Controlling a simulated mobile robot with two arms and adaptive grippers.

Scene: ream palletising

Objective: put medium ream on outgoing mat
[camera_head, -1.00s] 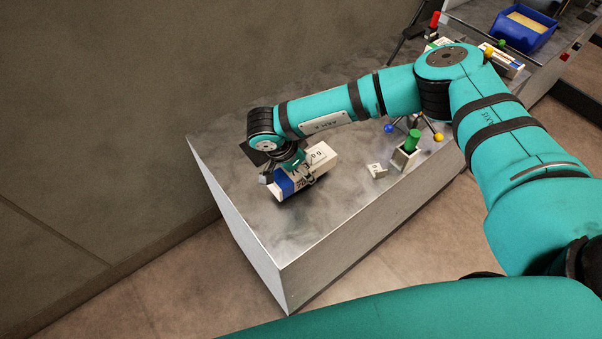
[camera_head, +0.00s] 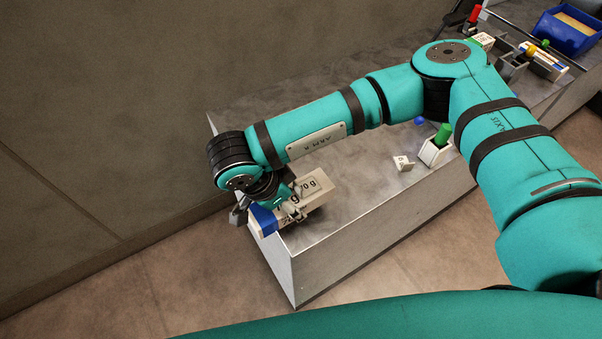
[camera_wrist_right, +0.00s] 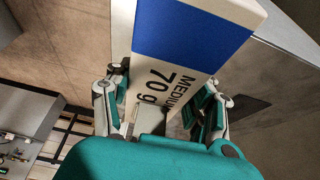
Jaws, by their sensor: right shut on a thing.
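The medium ream (camera_head: 312,188) is a white box with a blue end band, and "MEDIUM 70 g" shows on it in the right wrist view (camera_wrist_right: 190,40). My right gripper (camera_head: 268,210) is shut on it, with a finger on each side in the right wrist view (camera_wrist_right: 160,108). In the head view, the ream is over the near left end of the grey table, its blue end reaching past the edge. A dark flat patch, perhaps the outgoing mat (camera_wrist_right: 247,106), lies right of the ream in the wrist view. My left gripper is not in view.
On the grey table (camera_head: 350,215) stand a small white label block (camera_head: 403,163) and a white holder (camera_head: 433,154) with a green cylinder. A blue bin (camera_head: 566,34) and other items are at the far right. A wall borders the table's back.

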